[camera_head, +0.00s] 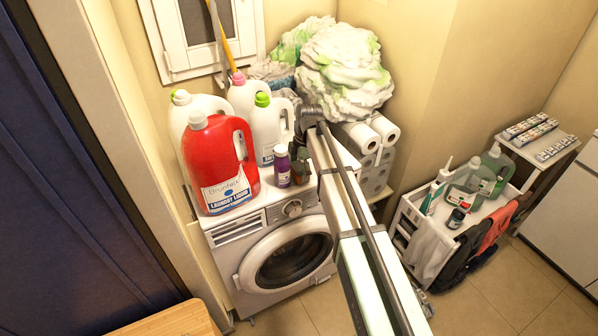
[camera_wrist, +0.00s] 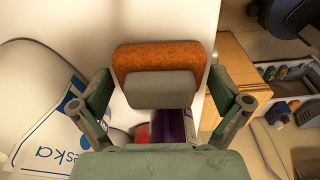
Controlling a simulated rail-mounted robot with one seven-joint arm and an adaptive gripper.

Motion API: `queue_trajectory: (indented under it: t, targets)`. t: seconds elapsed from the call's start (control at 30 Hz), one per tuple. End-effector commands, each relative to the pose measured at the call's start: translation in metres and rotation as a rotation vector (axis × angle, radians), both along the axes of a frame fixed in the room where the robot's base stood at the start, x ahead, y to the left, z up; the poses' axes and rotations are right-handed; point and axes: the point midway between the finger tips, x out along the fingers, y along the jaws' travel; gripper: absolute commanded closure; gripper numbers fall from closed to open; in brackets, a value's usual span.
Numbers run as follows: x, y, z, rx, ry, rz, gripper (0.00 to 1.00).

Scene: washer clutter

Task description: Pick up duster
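I cannot tell for sure which thing is the duster. A thin stick with a yellow lower part (camera_head: 221,38) leans against the wall behind the bottles in the head view. A big fluffy white-green bundle (camera_head: 345,70) sits at the back, right of it. My gripper (camera_head: 311,118) is above the back right of the washer, partly hidden by my arm. In the wrist view its fingers (camera_wrist: 160,85) stand apart. An orange-brown block (camera_wrist: 162,60) with a grey face (camera_wrist: 160,90) shows between them; I cannot tell whether they touch it.
A red detergent bottle (camera_head: 217,165), white bottles (camera_head: 268,130) and a purple bottle (camera_head: 282,167) crowd the washer (camera_head: 225,250). Paper rolls (camera_head: 375,170) stand right of my gripper. A loaded white cart (camera_head: 410,215) is at the right. Floor between them is clear.

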Motion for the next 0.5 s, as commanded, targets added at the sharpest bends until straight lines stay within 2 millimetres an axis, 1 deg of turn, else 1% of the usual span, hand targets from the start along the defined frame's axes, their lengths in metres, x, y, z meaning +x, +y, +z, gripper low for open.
queue_trajectory:
  t: [0.03,0.07,0.1,0.5]
  targets:
    - [0.0,-0.0001,0.0001,0.0,0.0,0.0,0.21]
    - [0.0,-0.0001,0.0001,0.0,0.0,0.0,0.32]
    - [0.0,-0.0001,0.0001,0.0,0.0,0.0,0.46]
    - [0.0002,-0.0002,0.0016,0.0,0.0,0.0,0.47]
